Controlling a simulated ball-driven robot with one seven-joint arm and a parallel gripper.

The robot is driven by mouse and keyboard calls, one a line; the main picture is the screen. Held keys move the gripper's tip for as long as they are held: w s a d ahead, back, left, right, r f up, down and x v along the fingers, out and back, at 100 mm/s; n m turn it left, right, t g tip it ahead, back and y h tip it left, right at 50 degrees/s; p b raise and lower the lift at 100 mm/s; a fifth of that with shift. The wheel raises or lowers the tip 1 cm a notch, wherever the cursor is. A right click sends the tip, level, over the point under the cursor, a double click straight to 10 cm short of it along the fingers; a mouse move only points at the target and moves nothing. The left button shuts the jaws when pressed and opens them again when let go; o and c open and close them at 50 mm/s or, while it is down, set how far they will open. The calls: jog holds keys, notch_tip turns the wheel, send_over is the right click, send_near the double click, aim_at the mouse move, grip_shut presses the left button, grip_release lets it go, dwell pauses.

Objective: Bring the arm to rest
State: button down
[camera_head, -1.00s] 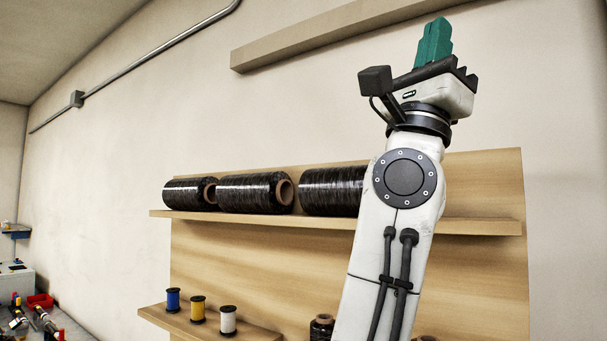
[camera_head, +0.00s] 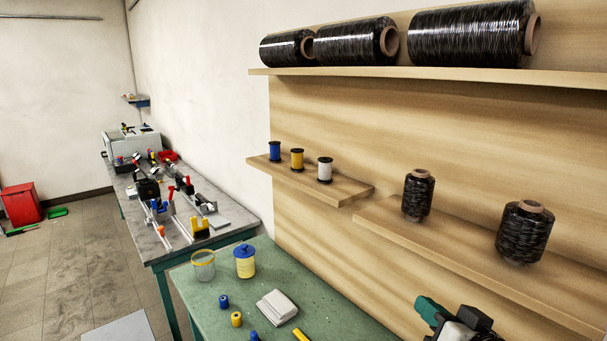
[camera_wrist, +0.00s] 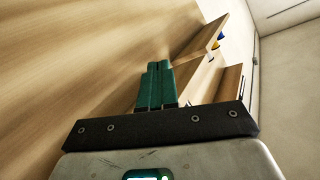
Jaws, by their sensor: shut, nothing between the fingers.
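My gripper (camera_head: 427,311) shows at the bottom right of the head view, in front of the wooden shelf board and above the right part of the green table's level. Its green fingers point up and to the left. In the wrist view my gripper (camera_wrist: 156,66) has its two green fingers side by side and closed together, with nothing held. The rest of my arm is cut off by the lower edge of the head view.
Large black tow spools (camera_head: 470,35) lie on the upper shelf. Two smaller black spools (camera_head: 418,195) stand on the lower right shelf (camera_head: 460,262), near my gripper. Small coloured spools (camera_head: 297,159) stand on a small shelf. The green table (camera_head: 200,300) holds a jar, a tub and cloth.

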jog(key=s+d+f+g+h+b, duration=0.1)
jog(key=s+f+g, duration=0.3)
jog(key=s+f, duration=0.6)
jog(key=s+d+f+n+g+h, duration=0.1)
jog(key=s+d+f+g, duration=0.2)
jog(key=s+f, duration=0.7)
jog(key=s+d+f+g+h+b, duration=0.1)
jog(key=s+d+f+g, duration=0.1)
jog(key=s+f+g, duration=0.4)
jog(key=shift+s+d+f+n+g+b, duration=0.15)
jog(key=shift+s+f, duration=0.7)
jog(key=shift+s, duration=0.5)
jog(key=shift+s+a+f+n+g+b, duration=0.1)
jog(key=shift+s+f, duration=0.75)
jog(key=shift+s, duration=0.45)
jog(key=shift+s+d+f+n+g+b, duration=0.15)
jog(key=shift+s+f, duration=0.7)
jog(key=shift+s, duration=0.5)
jog(key=shift+a, duration=0.1)
